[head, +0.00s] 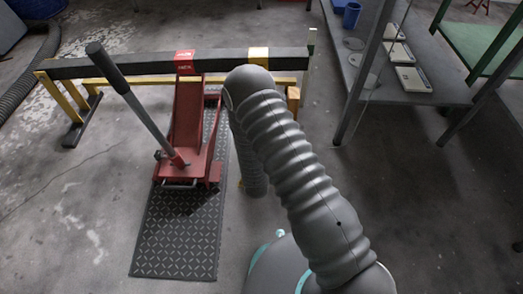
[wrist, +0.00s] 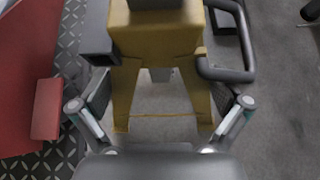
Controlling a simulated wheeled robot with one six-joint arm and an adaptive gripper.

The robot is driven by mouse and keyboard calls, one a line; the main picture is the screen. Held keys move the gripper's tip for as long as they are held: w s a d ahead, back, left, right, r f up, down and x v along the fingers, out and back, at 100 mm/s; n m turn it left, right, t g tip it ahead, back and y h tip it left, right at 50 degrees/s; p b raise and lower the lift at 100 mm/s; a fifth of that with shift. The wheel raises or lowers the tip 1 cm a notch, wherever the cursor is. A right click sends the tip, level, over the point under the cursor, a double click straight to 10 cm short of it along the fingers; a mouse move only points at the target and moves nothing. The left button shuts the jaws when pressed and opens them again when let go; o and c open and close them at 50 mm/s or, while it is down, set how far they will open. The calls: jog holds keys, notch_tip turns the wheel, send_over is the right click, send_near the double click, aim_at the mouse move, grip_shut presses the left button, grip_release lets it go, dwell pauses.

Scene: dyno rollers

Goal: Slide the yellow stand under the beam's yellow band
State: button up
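The yellow stand (wrist: 160,40) fills the middle of the wrist view, upright with splayed legs, a dark block on its left and a black loop handle on its right. My gripper (wrist: 160,100) is open, with one finger on each side of the stand's legs; whether either finger touches is unclear. In the head view my arm hides the gripper and most of the stand. The dark beam (head: 130,65) runs across the back and carries a yellow band (head: 258,57), just behind my arm's bend.
A red floor jack (head: 188,125) with a long handle stands left of my arm on a dark diamond-plate mat (head: 178,240), under the beam's red band (head: 184,60). Its red body also shows at the wrist view's left. A grey workbench (head: 400,90) stands right. Floor between is clear.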

jog(key=c, duration=0.7)
jog(key=shift+w+a+b, duration=0.15)
jog(key=shift+w+b, duration=0.8)
jog(key=shift+w, duration=1.8)
jog(key=shift+w+a+b, duration=0.15)
jog(key=shift+w+b, duration=0.8)
jog(key=shift+w, duration=1.75)
jog(key=shift+c, duration=0.2)
jog(key=shift+w+f, duration=0.1)
jog(key=shift+w+b, duration=0.7)
jog(key=shift+w, duration=0.65)
jog(key=shift+w+a, duration=0.15)
jog(key=shift+w, duration=1.85)
jog(key=shift+w+a, duration=0.1)
jog(key=shift+w, duration=2)
jog(key=shift+w+a+f, duration=0.1)
jog(key=shift+w+f, duration=0.05)
jog(key=shift+w, duration=2.3)
jog(key=shift+c, duration=0.3)
jog(key=o, duration=1.4)
jog(key=shift+f, duration=0.1)
